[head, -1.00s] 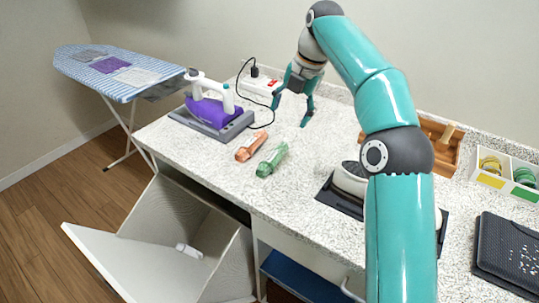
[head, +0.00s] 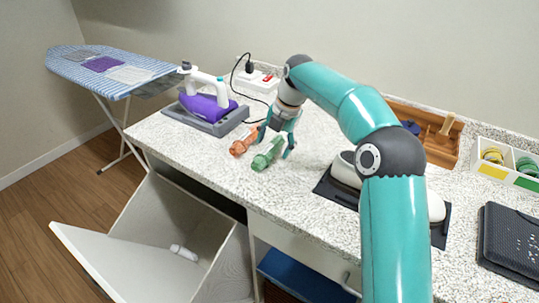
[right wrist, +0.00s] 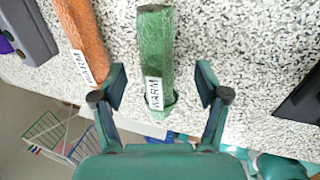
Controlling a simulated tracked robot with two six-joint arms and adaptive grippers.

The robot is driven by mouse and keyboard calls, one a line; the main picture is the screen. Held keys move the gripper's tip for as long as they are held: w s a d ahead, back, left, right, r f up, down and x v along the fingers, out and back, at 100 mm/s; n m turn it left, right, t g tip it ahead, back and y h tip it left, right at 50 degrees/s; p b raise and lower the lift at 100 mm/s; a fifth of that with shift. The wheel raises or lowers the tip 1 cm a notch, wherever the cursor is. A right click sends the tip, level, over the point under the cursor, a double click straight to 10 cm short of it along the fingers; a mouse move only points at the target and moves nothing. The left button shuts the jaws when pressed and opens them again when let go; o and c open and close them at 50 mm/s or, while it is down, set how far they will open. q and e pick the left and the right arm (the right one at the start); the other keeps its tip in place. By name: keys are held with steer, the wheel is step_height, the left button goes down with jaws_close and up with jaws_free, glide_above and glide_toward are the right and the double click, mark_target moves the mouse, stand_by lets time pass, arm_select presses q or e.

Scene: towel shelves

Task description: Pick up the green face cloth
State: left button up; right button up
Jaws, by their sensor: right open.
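The green face cloth (head: 267,155) is a rolled cloth lying on the speckled white counter. In the right wrist view the green cloth (right wrist: 155,50) carries a white "WARM" label and its near end lies between the finger tips. My right gripper (head: 276,144) is open and is low over the cloth, with a finger on either side. In the right wrist view the gripper (right wrist: 160,90) shows a gap between each finger and the cloth. An orange rolled cloth (head: 243,143) lies just left of the green one; it also shows in the right wrist view (right wrist: 82,35). My left gripper is not in view.
A purple iron (head: 206,106) on a grey base stands left on the counter. A power strip (head: 257,80) with a cord lies behind. A wooden tray (head: 430,135) and a white divided box (head: 510,165) stand at right. A tilted-open white bin (head: 150,245) hangs below the front edge.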

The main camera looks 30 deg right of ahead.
steer(key=shift+x, duration=0.75)
steer(key=c, duration=1.2)
steer(key=shift+c, duration=0.2)
steer(key=shift+r, duration=0.15)
